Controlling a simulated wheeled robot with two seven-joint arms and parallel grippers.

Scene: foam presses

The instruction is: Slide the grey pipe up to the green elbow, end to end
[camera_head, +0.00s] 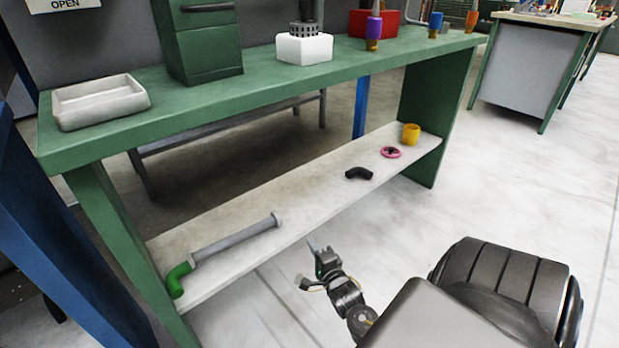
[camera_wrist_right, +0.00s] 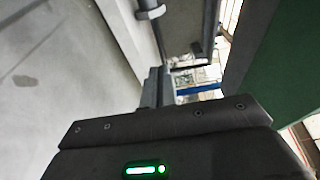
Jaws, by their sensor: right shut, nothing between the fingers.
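The grey pipe (camera_head: 236,239) lies on the low white shelf of the green bench, with a wider collar at its right end. The green elbow (camera_head: 177,280) lies at the shelf's left front corner. The pipe's left end is at the elbow's upper opening; I cannot tell whether they touch or a slight gap is left. My right gripper (camera_head: 314,246) is shut and empty, in front of the shelf edge, to the right of the pipe's collared end and apart from it. In the right wrist view the gripper's fingers (camera_wrist_right: 152,88) point along the shelf edge. My left gripper is not in view.
On the shelf (camera_head: 310,195) to the right are a black elbow (camera_head: 358,173), a pink ring-shaped handle (camera_head: 390,152) and a yellow cup-like piece (camera_head: 411,134). The bench top (camera_head: 265,62) overhangs the shelf. The shelf between pipe and black elbow is clear.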

